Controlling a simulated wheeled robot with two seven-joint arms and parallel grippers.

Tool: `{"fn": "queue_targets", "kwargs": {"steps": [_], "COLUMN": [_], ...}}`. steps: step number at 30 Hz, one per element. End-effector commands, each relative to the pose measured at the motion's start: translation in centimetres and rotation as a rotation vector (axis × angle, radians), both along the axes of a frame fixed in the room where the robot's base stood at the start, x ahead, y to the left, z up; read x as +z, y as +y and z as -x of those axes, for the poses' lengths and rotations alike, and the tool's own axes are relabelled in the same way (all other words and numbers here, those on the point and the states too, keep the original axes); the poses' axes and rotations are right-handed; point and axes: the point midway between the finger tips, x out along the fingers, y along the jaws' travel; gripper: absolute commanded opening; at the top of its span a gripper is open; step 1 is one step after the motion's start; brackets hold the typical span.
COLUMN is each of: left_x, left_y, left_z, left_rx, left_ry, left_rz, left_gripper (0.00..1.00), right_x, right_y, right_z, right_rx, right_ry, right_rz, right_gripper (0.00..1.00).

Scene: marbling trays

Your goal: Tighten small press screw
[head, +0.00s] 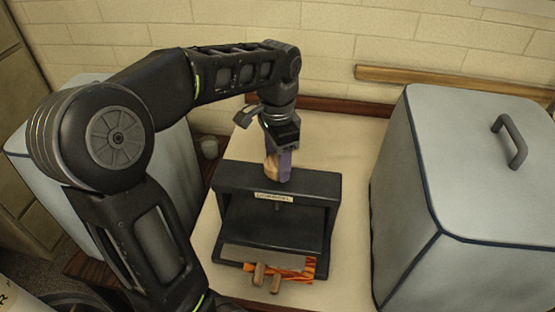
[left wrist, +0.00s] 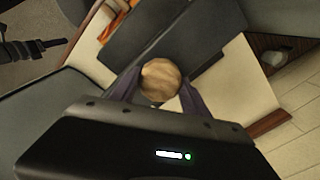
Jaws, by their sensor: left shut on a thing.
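The small press (head: 325,185) is a black frame with a label on its top beam, standing on the pale table. A round wooden knob (left wrist: 160,80) tops its screw above the beam. My left gripper (head: 279,170) points down from above and is shut on this knob. In the left wrist view its two purple-grey fingers (left wrist: 160,92) press the knob from both sides. In the head view the knob is partly hidden by the fingers. A short bit of screw (head: 277,206) shows under the beam. My right gripper does not show clearly in either view.
An orange patterned piece (head: 297,266) and two wooden pegs (head: 266,279) are at the press's front edge. A large grey covered box (head: 480,205) with a handle stands right of the press. A brick wall (head: 330,45) is behind. Bare table (head: 352,230) lies between press and box.

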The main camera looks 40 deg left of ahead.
Motion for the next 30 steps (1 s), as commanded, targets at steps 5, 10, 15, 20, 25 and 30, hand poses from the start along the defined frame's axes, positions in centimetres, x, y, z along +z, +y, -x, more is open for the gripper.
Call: {"fn": "queue_targets", "kwargs": {"steps": [5,10,15,20,25,30], "left_x": [0.1,0.1,0.1,0.1,0.1,1.3], "left_y": [0.0,0.0,0.0,0.0,0.0,0.0], "left_z": [-0.1,-0.1,-0.1,0.0,0.0,-0.1], "left_rx": [0.0,0.0,0.001,0.001,0.001,0.001], "left_ry": [-0.005,-0.005,-0.003,-0.001,-0.001,-0.005], "left_rz": [-0.001,-0.001,-0.001,0.0,0.0,-0.001], "left_gripper": [0.13,0.57,0.71,0.76,0.76,0.76], "right_x": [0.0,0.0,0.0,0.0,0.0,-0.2], "right_y": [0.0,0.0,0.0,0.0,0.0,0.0], "right_z": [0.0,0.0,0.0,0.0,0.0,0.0], "right_rx": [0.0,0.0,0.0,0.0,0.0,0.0], "right_ry": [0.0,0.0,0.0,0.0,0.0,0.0], "right_rz": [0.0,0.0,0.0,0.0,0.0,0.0], "right_gripper": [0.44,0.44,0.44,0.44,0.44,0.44]}}
